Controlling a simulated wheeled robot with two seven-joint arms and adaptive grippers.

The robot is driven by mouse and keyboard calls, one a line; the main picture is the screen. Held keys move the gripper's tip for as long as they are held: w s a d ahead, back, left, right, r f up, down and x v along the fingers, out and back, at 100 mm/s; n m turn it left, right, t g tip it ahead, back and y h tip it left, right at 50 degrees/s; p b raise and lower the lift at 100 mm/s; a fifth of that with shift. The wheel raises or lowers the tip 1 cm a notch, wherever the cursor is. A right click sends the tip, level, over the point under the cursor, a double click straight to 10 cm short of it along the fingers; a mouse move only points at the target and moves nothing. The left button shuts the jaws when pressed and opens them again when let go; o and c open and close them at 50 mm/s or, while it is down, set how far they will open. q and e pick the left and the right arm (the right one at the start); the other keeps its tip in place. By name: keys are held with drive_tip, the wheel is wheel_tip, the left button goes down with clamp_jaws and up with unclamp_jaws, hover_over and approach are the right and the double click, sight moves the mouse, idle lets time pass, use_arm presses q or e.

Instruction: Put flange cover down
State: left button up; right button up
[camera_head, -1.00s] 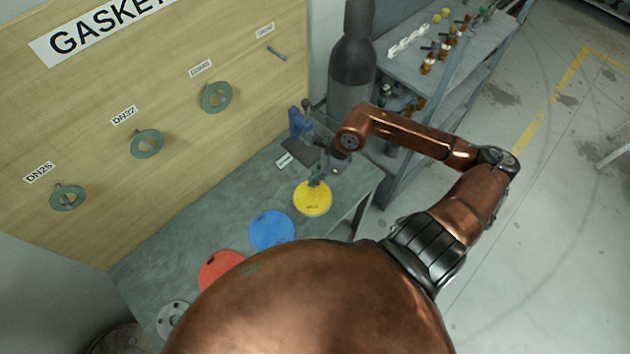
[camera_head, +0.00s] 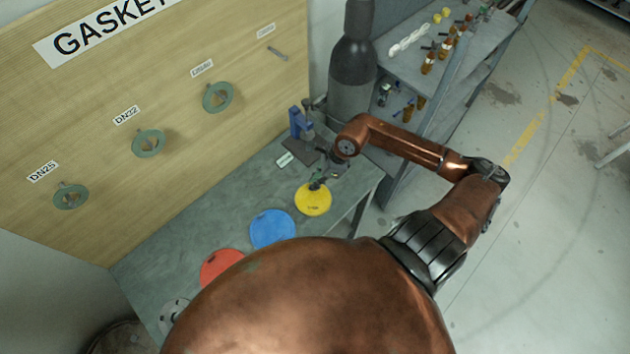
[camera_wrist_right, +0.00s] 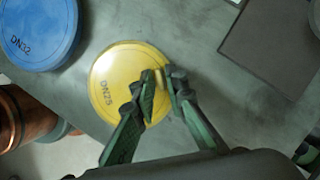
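The yellow flange cover, marked DN25 (camera_wrist_right: 115,95), appears flat on the grey workbench; it also shows in the head view (camera_head: 313,203). My right gripper (camera_head: 320,182) is at the cover's far edge. In the right wrist view its fingertips (camera_wrist_right: 160,77) are close together, with a narrow strip of yellow between them. One finger lies over the cover and the other is at its rim. I cannot tell whether they press on it. My left gripper is not in view.
A blue cover (camera_head: 272,230) and a red cover (camera_head: 221,266) lie in a row on the workbench (camera_head: 190,235). A blue vise-like tool (camera_head: 300,124) and a dark plate (camera_wrist_right: 272,45) are close beyond the gripper. A gas cylinder (camera_head: 352,75) and shelf stand behind.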

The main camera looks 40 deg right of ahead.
drive_tip(key=shift+o, duration=1.1)
drive_tip(key=shift+r, duration=0.1)
drive_tip(key=shift+d+r, duration=0.15)
drive_tip(key=shift+r, duration=0.1)
drive_tip(key=b+v, duration=0.1)
drive_tip(key=v, duration=1)
drive_tip(key=shift+r, duration=0.2)
drive_tip(key=shift+s, duration=0.15)
